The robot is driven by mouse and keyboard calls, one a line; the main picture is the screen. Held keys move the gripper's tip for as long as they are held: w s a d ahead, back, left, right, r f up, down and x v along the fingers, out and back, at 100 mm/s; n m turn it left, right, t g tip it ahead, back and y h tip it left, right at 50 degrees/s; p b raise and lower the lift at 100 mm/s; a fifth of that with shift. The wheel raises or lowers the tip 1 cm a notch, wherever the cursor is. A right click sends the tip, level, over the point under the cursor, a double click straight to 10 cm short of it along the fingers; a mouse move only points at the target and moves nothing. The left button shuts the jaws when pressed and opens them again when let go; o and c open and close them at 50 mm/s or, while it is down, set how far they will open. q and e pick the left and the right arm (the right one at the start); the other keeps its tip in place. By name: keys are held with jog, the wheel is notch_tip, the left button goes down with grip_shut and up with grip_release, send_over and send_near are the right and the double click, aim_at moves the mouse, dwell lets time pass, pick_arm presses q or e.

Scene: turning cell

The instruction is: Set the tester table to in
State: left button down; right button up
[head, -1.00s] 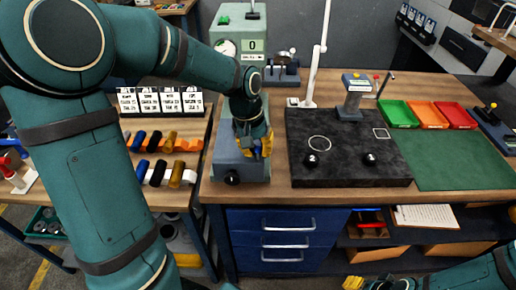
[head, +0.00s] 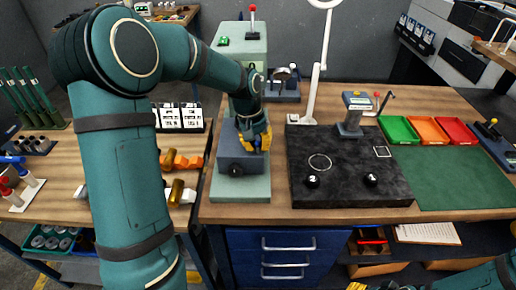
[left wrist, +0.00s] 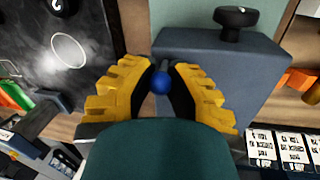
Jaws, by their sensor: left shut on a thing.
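The tester is a pale green machine (head: 240,32) on the bench, left of the black plate. Its table is a grey-blue block (head: 228,160) with a black knob (head: 235,170) on its front. The block sits back on the pale green base, and a bare strip of base (head: 240,192) shows in front. My left gripper (head: 258,143) is at the block's right side. In the left wrist view its yellow fingers close around a small blue ball (left wrist: 161,83) beside the block (left wrist: 215,65). My right gripper (head: 372,287) is partly visible at the bottom edge, away from the tester.
The black plate (head: 340,180) with two black knobs lies right of the tester. A white lamp post (head: 313,90) and a small grey device (head: 350,125) stand behind. Green, orange and red trays (head: 432,130) and a green mat (head: 455,175) lie further right.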

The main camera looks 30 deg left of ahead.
pick_arm(q)
jog(key=shift+s+d+r, duration=0.15)
jog(key=shift+s, duration=0.05)
jog(key=c, duration=0.8)
grip_release()
jog(key=shift+c, duration=0.2)
notch_tip(320, 180, up, 12)
jog(key=a, duration=0.2)
jog(key=shift+s, duration=0.45)
